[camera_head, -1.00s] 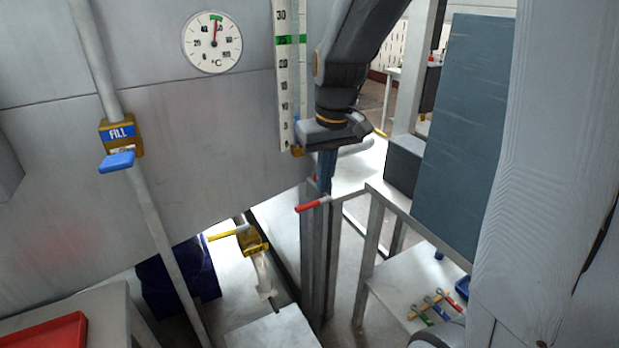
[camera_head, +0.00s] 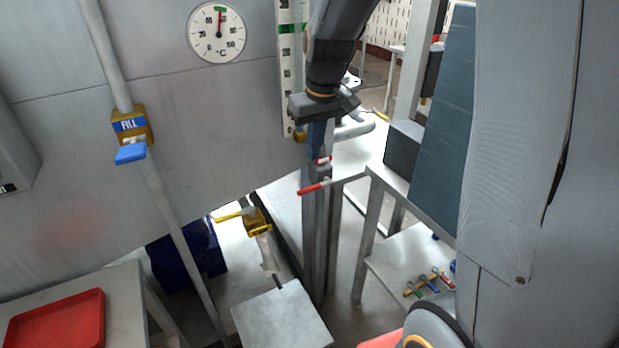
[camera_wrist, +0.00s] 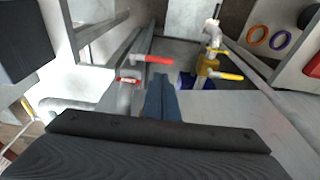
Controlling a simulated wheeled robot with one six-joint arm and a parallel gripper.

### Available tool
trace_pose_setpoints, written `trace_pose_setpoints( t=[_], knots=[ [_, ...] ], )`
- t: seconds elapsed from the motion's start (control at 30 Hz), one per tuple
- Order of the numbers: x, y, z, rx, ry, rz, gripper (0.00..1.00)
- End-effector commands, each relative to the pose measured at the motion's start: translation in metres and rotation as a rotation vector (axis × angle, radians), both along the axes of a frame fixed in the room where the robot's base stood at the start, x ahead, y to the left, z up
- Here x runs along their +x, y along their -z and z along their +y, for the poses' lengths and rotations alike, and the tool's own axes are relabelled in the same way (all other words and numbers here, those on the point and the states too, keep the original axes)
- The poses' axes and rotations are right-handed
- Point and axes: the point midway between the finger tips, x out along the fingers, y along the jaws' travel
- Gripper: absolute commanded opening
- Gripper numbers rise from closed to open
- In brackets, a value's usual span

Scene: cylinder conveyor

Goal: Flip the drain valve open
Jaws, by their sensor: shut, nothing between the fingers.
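No label reading drain shows. A yellow valve (camera_head: 257,222) with a yellow lever (camera_head: 229,216) sits low under the tank, with a pale pipe below it. The yellow valve also shows in the wrist view (camera_wrist: 207,65), right of my fingers. A red lever (camera_head: 313,188) sticks out left near the grey posts; it shows in the wrist view (camera_wrist: 154,59) just beyond my fingertips. My gripper (camera_head: 319,160) points down, shut and empty, above and close to the red lever. Whether it touches anything cannot be told. It also shows in the wrist view (camera_wrist: 162,78).
The tank wall carries a FILL valve (camera_head: 131,125) with a blue lever, a dial thermometer (camera_head: 217,32) and a level scale (camera_head: 287,75). Grey posts (camera_head: 317,240) stand beneath my gripper. A red tray (camera_head: 55,322) is at lower left. A low shelf (camera_head: 400,258) holds several coloured-handled items.

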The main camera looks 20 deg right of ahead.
Motion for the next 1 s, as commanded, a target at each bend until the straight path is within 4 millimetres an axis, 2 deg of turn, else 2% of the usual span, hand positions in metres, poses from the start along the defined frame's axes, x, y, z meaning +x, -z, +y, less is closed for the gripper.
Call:
trace_pose_setpoints(
  t=[0.2, 0.5, 0.7, 1.0],
  knots=[
    [0.006, 0.039, 0.002, 0.0, 0.0, 0.004, 0.0],
    [0.015, 0.083, 0.003, 0.0, 0.0, 0.003, 0.0],
    [0.019, 0.1, 0.004, 0.001, 0.0, 0.001, 0.0],
    [0.021, 0.107, 0.004, 0.0, 0.0, -0.001, 0.0]
  ],
)
